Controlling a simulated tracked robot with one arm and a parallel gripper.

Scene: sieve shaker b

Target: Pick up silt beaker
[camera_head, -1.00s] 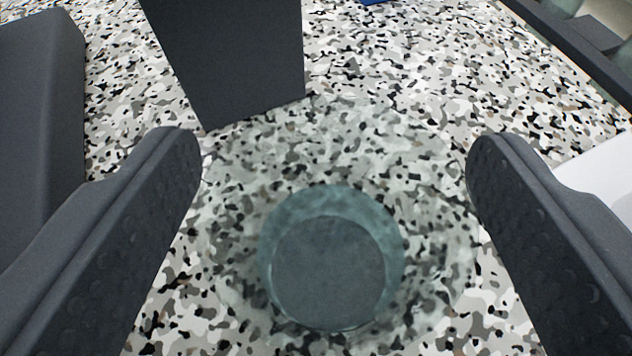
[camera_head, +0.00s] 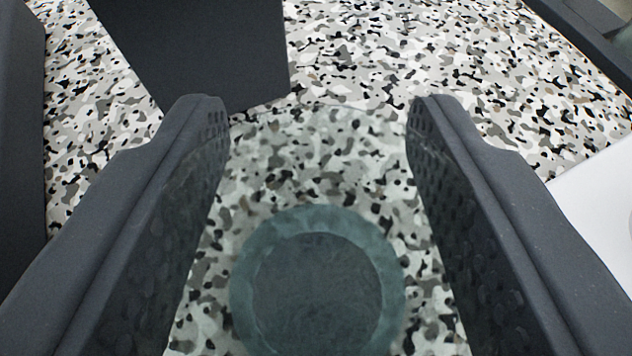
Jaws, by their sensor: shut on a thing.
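The silt beaker (camera_head: 318,285) is a clear, greenish glass vessel, seen from above at the lower middle, with a dark grey round patch at its base. Its faint upper rim and walls spread out between the fingers and are hard to make out against the speckled surface. My gripper (camera_head: 317,105) has one dark finger on each side of the beaker. The fingers are shut on the beaker's sides. Whether its base touches the surface I cannot tell.
A dark block (camera_head: 200,50) stands just beyond the left fingertip. Another dark body (camera_head: 22,130) is at the left edge. A white object (camera_head: 600,205) lies at the right edge, and a dark frame (camera_head: 590,35) at the top right. The speckled countertop (camera_head: 420,45) is clear at top middle.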

